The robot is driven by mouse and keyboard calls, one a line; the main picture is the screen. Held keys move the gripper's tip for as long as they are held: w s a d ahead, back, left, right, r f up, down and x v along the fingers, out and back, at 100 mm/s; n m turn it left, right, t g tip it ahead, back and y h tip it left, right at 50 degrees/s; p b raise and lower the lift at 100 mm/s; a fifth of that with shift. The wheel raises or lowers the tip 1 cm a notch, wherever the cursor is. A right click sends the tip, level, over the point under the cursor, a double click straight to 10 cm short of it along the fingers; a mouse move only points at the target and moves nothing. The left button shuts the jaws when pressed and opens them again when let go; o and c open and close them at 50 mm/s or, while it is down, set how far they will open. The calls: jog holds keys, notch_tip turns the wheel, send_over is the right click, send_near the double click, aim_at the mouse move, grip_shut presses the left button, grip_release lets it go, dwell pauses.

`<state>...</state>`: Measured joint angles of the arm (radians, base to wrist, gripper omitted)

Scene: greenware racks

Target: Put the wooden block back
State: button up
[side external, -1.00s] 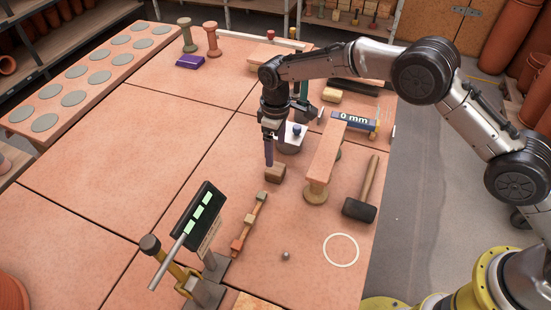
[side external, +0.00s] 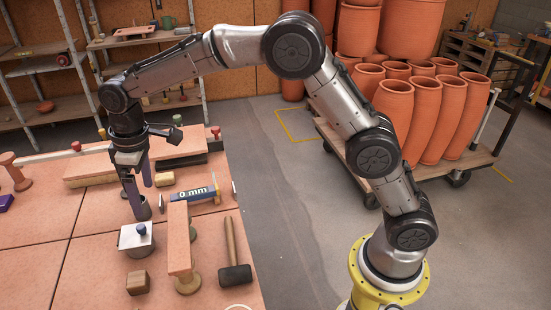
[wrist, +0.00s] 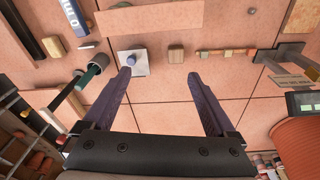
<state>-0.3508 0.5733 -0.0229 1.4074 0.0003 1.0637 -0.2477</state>
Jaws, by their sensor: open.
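The brown wooden block (side external: 138,282) sits on the terracotta-coloured tabletop, in front of a square metal piece with a blue knob (side external: 136,239). The wrist view also shows the block (wrist: 176,53), lying free beyond the fingertips and beside the knobbed piece (wrist: 132,62). My gripper (side external: 140,197) is raised over the table, behind the block in the side view, with its fingers pointing down. In the wrist view my gripper (wrist: 158,74) has its two purple-grey fingers spread wide, with nothing between them.
A plank on a round stand (side external: 179,235) and a dark-headed mallet (side external: 234,272) lie right of the block. A "0 mm" gauge (side external: 193,194) and a paler block (side external: 165,180) are farther back.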

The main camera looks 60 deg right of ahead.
jog(key=s+d+r+m+t, duration=0.2)
jog(key=s+d+r+m, duration=0.1)
jog(key=s+d+r, duration=1)
jog(key=s+d+f+m+t, duration=0.1)
jog(key=s+d+f+m, duration=0.1)
jog(key=s, duration=0.8)
jog(key=s+d+f+m+t, duration=0.1)
jog(key=s+d+f, duration=0.2)
jog(key=s, duration=0.7)
jog(key=shift+f+m, duration=0.2)
jog(key=shift+m, duration=0.2)
